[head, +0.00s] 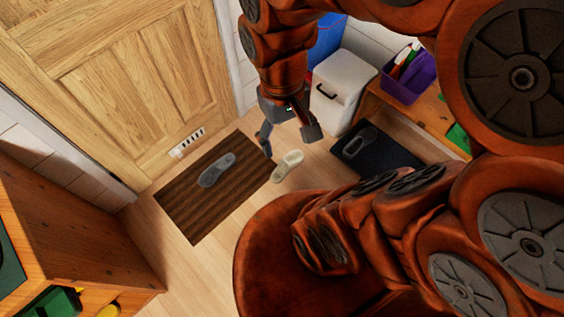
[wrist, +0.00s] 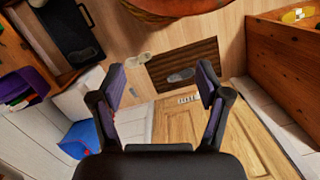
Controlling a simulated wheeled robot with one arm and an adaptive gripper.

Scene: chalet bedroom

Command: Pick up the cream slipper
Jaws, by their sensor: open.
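The cream slipper (head: 287,166) lies on the wooden floor at the right edge of the brown striped doormat (head: 190,212). In the wrist view the slipper (wrist: 138,61) is small and lies beyond the fingertips, between their lines and left of centre. My gripper (head: 289,138) is open and empty, with its fingers spread, and it appears above the floor near the slipper. It also shows in the wrist view (wrist: 161,82). The fingers are apart from the slipper; the exact height is hard to tell.
A grey slipper (head: 216,169) lies on the doormat. A dark slipper (head: 360,142) lies on a black mat (head: 400,157). A white bin (head: 341,83) stands behind my gripper, beside a wooden bench with a purple caddy (head: 409,84). The wooden door (head: 125,75) stands behind the doormat.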

